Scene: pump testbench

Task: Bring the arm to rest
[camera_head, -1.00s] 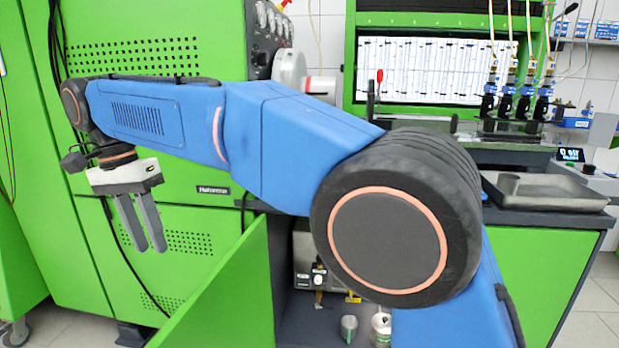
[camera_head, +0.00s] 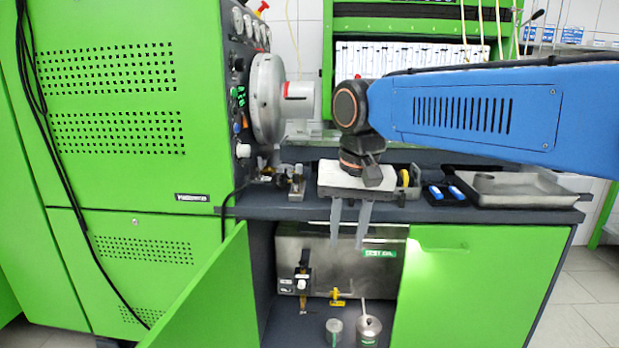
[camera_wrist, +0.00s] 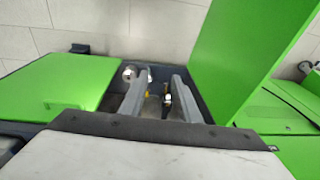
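My gripper (camera_head: 350,222) hangs from my blue arm (camera_head: 470,112) in front of the bench, its two grey fingers pointing down over the open cupboard. The fingers are apart with nothing between them. In the wrist view my gripper (camera_wrist: 160,100) also shows its two fingers spread, with the cupboard's inside beyond them. The fingertips appear clear of the bench front. My arm reaches in from the right side of the head view.
An open green door (camera_head: 205,295) stands left of the cupboard. Inside are a steel box (camera_head: 325,262) and two metal cans, one a can (camera_head: 368,328) with a rod. A metal tray (camera_head: 515,190) lies on the worktop (camera_head: 290,208). A large green machine (camera_head: 110,170) stands left.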

